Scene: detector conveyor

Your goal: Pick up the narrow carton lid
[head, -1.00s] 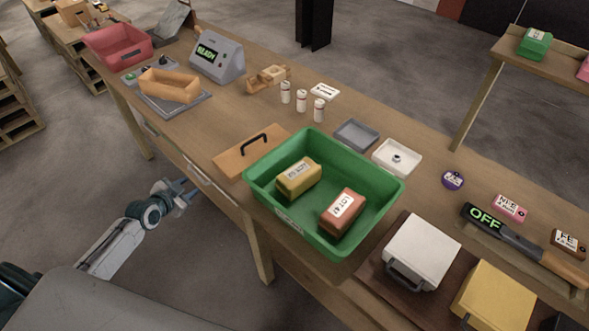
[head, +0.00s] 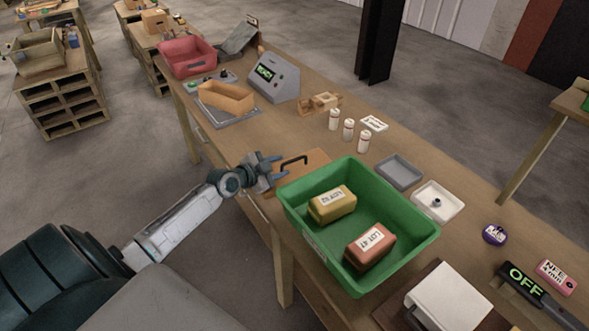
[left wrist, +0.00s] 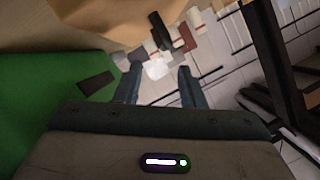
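A flat tan wooden lid with a black bar handle (head: 293,161) lies on the table, left of the green tote; it looks like the narrow carton lid. Its near left part is hidden behind my left gripper (head: 282,167). That gripper is by the lid's left end, fingers apart and pointing toward the handle. I cannot tell whether it touches the lid. In the left wrist view the fingers (left wrist: 158,84) are spread with nothing clearly held between them. An open tan carton (head: 226,97) sits on a grey tray farther back. My right gripper is not in view.
The green tote (head: 412,234) holds a yellow and a red-brown block, close to the lid's right side. The grey READY device (head: 275,78) is farther back. Bare tabletop lies behind the lid.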

